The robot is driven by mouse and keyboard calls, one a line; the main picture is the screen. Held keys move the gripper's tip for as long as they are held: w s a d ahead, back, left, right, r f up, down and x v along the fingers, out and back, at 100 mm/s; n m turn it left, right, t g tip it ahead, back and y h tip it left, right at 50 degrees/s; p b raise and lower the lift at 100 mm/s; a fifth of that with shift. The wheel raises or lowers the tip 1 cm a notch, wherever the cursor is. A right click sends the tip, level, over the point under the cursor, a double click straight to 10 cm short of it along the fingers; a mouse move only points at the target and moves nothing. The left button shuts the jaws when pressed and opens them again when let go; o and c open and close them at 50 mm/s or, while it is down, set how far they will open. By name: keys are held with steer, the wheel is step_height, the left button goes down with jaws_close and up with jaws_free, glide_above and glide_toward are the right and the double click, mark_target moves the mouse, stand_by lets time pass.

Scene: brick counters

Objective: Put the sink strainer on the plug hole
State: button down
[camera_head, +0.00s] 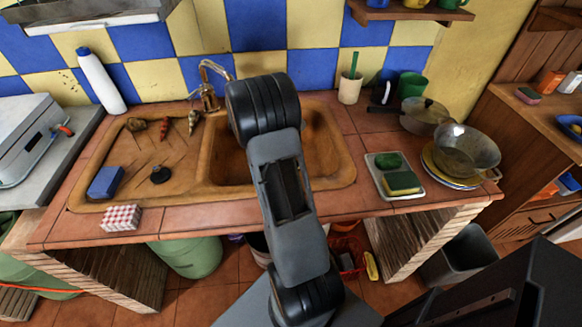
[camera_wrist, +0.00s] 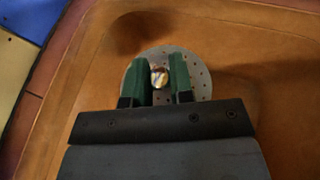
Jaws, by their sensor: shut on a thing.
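The sink strainer (camera_wrist: 203,78) is a round grey metal disc with small holes and a shiny knob. It shows in the wrist view. My gripper (camera_wrist: 159,76) has its two green fingers closed on the knob, with the disc beyond the fingertips. The brown sink basin (camera_head: 325,145) shows in the head view, with its surface around the strainer in the wrist view. I cannot tell whether the disc touches the basin. My arm hides the strainer and fingers in the head view. The plug hole is not visible in either view.
The drainboard (camera_head: 135,150) left of the basin holds a blue sponge (camera_head: 105,182), a small black object (camera_head: 160,174) and several small items. A tap (camera_head: 208,90) stands behind. A sponge tray (camera_head: 409,187) and a metal bowl (camera_head: 466,148) on plates are at right.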

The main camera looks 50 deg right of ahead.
steer(key=shift+s+f+b, duration=0.1)
steer(key=shift+f+b, duration=4.65)
steer(key=shift+f, duration=4.35)
steer(key=shift+f, duration=0.15)
steer(key=c, duration=1)
jaws_free()
steer(key=shift+a+r, duration=0.1)
steer(key=shift+r, duration=0.2)
steer(key=shift+p+v, duration=0.45)
steer(key=shift+v, duration=3.15)
